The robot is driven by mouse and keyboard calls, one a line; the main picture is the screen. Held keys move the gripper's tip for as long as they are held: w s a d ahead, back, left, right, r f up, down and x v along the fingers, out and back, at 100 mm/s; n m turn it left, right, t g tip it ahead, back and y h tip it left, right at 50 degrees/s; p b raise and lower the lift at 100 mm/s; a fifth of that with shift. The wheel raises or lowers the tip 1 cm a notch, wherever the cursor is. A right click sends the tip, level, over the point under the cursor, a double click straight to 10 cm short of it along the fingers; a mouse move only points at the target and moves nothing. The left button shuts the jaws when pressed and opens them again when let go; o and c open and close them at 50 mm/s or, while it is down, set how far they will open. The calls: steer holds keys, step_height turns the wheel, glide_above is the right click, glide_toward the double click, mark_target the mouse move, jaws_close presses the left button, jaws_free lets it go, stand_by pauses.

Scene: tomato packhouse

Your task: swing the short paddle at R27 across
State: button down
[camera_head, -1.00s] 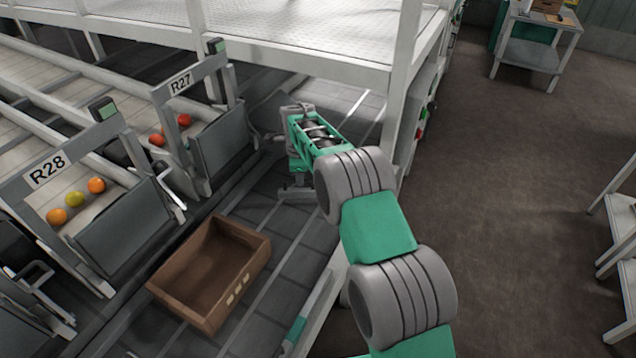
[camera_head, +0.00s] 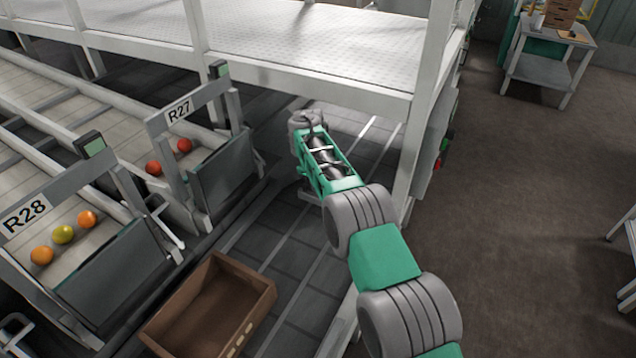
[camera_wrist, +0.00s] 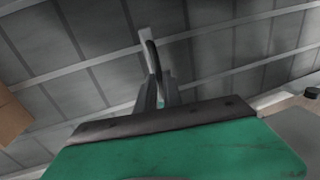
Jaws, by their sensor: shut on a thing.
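The R27 station (camera_head: 179,110) is a grey frame with a dark flap panel (camera_head: 225,175) at its front, left of my arm's end in the head view. The rest of the paddle cannot be made out. In the head view my arm's end hides the fingers and what they hold.
The R28 station (camera_head: 25,213) stands nearer, with a loop handle (camera_head: 168,222) at its right. A brown crate (camera_head: 165,338) sits on the dark slatted surface. A white post (camera_head: 430,100) stands close to my arm's right. Tomatoes lie behind both stations.

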steer(key=shift+w+d, duration=0.15)
steer(key=shift+d, duration=0.15)
steer(key=c, duration=1.7)
jaws_free()
steer(key=shift+w+d, duration=0.1)
steer(key=shift+d, duration=0.05)
steer(key=shift+c, duration=0.2)
steer(key=shift+o, duration=1.3)
steer(key=shift+a, duration=0.3)
steer(key=shift+r, duration=0.1)
step_height(320, 180, up, 8)
steer(key=s+p, duration=0.1)
steer(key=shift+s+a+f, duration=0.25)
steer(key=shift+s+a, duration=0.05)
steer(key=shift+a, duration=0.05)
